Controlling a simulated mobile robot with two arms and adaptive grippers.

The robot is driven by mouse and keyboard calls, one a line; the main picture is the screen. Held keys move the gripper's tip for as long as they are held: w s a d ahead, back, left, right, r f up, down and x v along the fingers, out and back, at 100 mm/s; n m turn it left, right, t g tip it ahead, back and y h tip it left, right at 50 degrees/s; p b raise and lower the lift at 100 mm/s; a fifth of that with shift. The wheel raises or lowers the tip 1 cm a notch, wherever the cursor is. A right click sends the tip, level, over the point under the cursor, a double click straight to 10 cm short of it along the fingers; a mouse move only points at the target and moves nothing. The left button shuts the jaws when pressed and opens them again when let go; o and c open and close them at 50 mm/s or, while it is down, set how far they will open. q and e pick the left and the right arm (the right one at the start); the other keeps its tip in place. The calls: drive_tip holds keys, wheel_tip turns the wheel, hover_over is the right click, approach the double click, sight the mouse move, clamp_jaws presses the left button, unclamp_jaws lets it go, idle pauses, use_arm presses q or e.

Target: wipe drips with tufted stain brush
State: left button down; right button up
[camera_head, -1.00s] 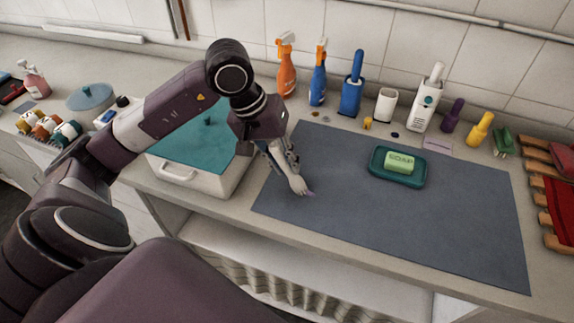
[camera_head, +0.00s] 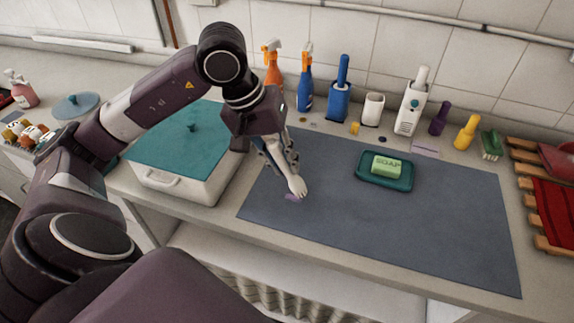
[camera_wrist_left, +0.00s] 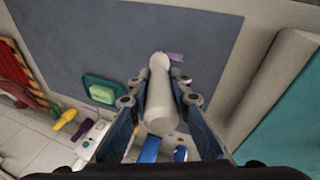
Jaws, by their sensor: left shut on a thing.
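My left gripper (camera_head: 283,160) is shut on a pale brush (camera_head: 297,186), which slants down to the grey-blue mat (camera_head: 350,235). The brush end is at or just above the mat's left part; contact cannot be told. A small purple drip (camera_head: 292,197) lies on the mat right beside the brush end. In the left wrist view, the brush (camera_wrist_left: 158,108) sits between the fingers (camera_wrist_left: 160,98), with the purple drip (camera_wrist_left: 176,57) by its far end. The bristles are hidden. My right gripper is out of view.
A green soap bar (camera_head: 386,166) sits in a teal dish (camera_head: 385,182) on the mat. Spray bottles (camera_head: 305,88), other bottles and brush holders line the wall. A white box with teal lid (camera_head: 185,140) stands left of the mat.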

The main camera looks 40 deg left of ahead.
use_arm(q)
wheel_tip(320, 180, up, 3)
drive_tip(key=shift+f+p, duration=0.1)
drive_tip(key=shift+p, duration=0.5)
drive_tip(key=shift+r+p, duration=0.35)
drive_tip(key=shift+r, duration=0.55)
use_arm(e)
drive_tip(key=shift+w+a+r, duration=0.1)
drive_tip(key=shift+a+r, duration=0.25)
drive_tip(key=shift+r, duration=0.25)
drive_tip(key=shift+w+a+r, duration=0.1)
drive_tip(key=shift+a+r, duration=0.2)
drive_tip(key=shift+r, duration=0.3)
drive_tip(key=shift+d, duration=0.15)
use_arm(q)
drive_tip(key=shift+w+d, duration=0.1)
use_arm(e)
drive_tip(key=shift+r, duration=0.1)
use_arm(q)
drive_tip(key=shift+w+d+f+y+p, duration=0.1)
drive_tip(key=shift+w+d+y+p, duration=0.1)
drive_tip(key=shift+w+y+p, duration=0.25)
drive_tip(key=shift+w+d+f+t+y, duration=0.15)
drive_tip(key=shift+w+f+t+y, duration=0.15)
drive_tip(key=shift+t+y, duration=0.1)
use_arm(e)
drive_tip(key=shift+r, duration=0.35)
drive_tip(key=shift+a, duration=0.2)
